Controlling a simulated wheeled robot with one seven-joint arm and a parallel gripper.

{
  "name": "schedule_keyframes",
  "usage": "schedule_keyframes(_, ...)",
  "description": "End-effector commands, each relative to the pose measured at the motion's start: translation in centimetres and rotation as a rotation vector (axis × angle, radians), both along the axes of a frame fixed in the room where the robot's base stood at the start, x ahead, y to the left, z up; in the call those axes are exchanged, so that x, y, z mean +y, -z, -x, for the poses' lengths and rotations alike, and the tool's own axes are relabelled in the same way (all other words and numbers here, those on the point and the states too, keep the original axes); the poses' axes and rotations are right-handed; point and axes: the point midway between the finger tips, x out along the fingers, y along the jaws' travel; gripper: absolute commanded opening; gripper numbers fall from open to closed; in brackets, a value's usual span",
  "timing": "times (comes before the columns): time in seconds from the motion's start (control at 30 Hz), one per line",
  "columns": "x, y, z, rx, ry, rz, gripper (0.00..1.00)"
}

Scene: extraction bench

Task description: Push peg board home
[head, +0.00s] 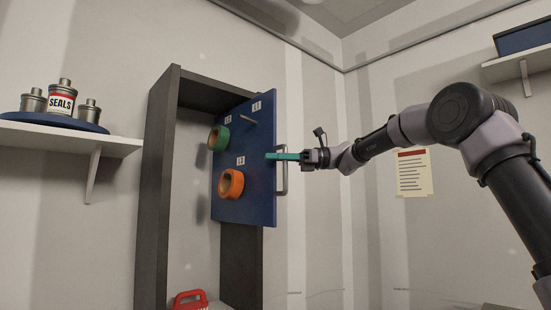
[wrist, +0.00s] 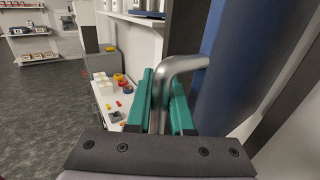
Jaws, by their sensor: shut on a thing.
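The blue peg board (head: 252,187) stands in a dark upright frame (head: 158,190), its right part sticking out past the frame. It carries a green ring (head: 219,138), an orange ring (head: 231,184), a bare peg and small white number labels. A grey metal handle (head: 282,178) is on its right edge. My gripper (head: 285,156), with teal fingers, is at the upper part of the handle. In the wrist view the fingers lie on both sides of the bent metal handle (wrist: 163,85), shut on it. The blue board (wrist: 235,70) shows just right of them.
A shelf (head: 110,145) at left holds several metal cans on a blue tray. A red-handled item (head: 189,299) lies low in the frame. A notice (head: 413,172) hangs on the right wall. In the wrist view, a bench (wrist: 108,100) with small items stands beyond.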

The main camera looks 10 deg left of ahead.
Motion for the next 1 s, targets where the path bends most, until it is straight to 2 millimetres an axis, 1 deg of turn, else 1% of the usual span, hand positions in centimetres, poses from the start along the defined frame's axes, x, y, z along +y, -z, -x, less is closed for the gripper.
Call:
schedule_keyframes(0.37,-0.03,-0.21,-0.18,-0.003,0.006,-0.005,0.00)
schedule_keyframes(0.4,-0.02,-0.22,-0.19,-0.005,0.006,-0.005,0.35)
schedule_keyframes(0.43,-0.02,-0.21,-0.17,-0.004,0.006,-0.004,0.47)
schedule_keyframes(0.47,-0.02,-0.19,-0.16,-0.004,0.005,-0.004,0.50)
schedule_keyframes(0.9,-0.02,-0.05,-0.10,-0.002,0.003,-0.002,0.50)
schedule_keyframes(1.0,-0.44,-0.04,-0.26,-0.002,0.003,-0.002,0.50)
